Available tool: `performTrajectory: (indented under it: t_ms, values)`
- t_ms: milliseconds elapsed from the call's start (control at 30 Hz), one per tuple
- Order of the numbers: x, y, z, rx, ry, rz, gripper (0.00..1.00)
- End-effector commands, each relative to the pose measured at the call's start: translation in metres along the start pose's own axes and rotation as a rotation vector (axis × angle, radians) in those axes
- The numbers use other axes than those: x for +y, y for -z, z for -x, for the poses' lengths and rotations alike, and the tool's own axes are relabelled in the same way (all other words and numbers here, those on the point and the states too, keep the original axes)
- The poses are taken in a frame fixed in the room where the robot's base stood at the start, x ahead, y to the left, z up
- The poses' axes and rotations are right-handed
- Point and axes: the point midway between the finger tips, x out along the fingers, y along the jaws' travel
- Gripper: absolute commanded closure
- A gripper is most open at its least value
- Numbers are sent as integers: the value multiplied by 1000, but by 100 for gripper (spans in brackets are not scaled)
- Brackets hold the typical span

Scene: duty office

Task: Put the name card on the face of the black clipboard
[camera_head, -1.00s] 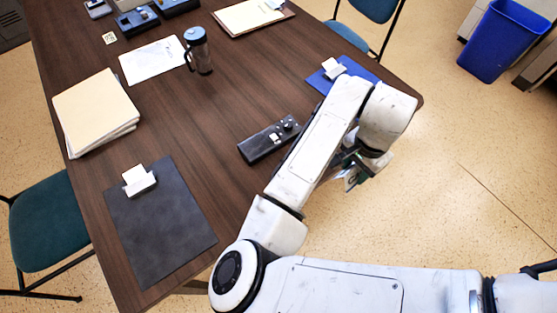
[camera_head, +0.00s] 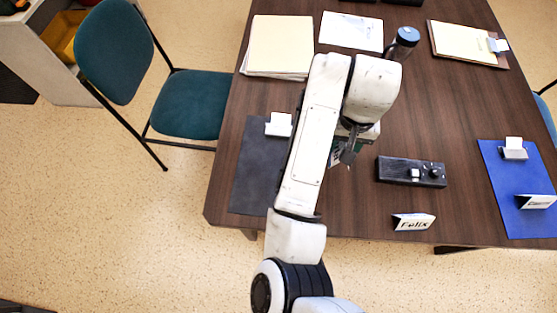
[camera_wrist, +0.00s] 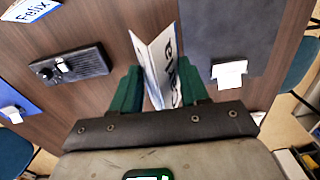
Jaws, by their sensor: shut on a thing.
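My gripper (camera_head: 348,148) is shut on a folded white name card (camera_wrist: 158,62) with dark lettering ending in "lla". In the wrist view the card stands between my green fingers (camera_wrist: 157,92). In the head view the card is mostly hidden by my gripper. The black clipboard (camera_head: 258,165) lies flat at the table's left front, its right part hidden behind my arm. Its silver-white clip (camera_head: 279,124) is at the far end. The clipboard also shows in the wrist view (camera_wrist: 235,32), to the right of the held card. My gripper is to the right of the clipboard, above the table.
A black device (camera_head: 411,172) and a "Felix" card (camera_head: 413,222) are to the right of my gripper. A blue clipboard (camera_head: 510,180) bears another card (camera_head: 536,201). A teal chair (camera_head: 190,103) is left.

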Motion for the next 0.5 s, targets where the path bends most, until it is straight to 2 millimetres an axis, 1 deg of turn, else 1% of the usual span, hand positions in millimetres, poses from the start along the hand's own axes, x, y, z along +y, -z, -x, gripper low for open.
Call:
performTrajectory:
  t_ms: [33, 100, 200, 333, 500]
  values:
    - [-18, -9, 3, -3, -11, 6, 84]
    - [-44, -22, 1, -4, -13, 5, 84]
    - [-74, -45, -3, 2, -14, 6, 84]
    - [-101, -73, -10, 12, -12, 10, 84]
    - [-121, -108, -20, 2, -7, 20, 84]
